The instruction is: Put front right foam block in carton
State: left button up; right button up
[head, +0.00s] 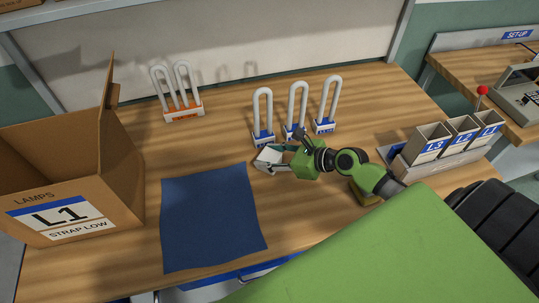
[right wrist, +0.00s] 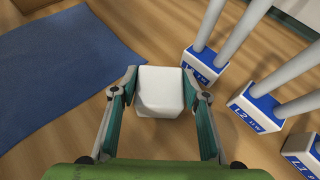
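A white foam block (head: 268,157) is at the middle of the table, just in front of the row of white lamps. In the right wrist view the foam block (right wrist: 161,91) sits between the fingertips of my right gripper (right wrist: 160,84), with a finger against each side. In the head view my right gripper (head: 272,155) reaches in from the right and is shut on the block. Whether the block touches the table is hard to tell. The open cardboard carton (head: 115,165), labelled L1, stands at the left with a flap raised. My left gripper is not in view.
A blue mat (head: 210,215) lies between carton and block. White U-shaped lamps with blue bases (head: 295,132) stand close behind the gripper; an orange-based lamp (head: 183,113) stands farther back. Labelled bins (head: 430,146) are at the right. A yellowish object (head: 366,194) is partly hidden by my arm.

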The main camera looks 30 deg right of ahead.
jog(key=shift+o, duration=1.3)
jog(key=shift+r, duration=0.1)
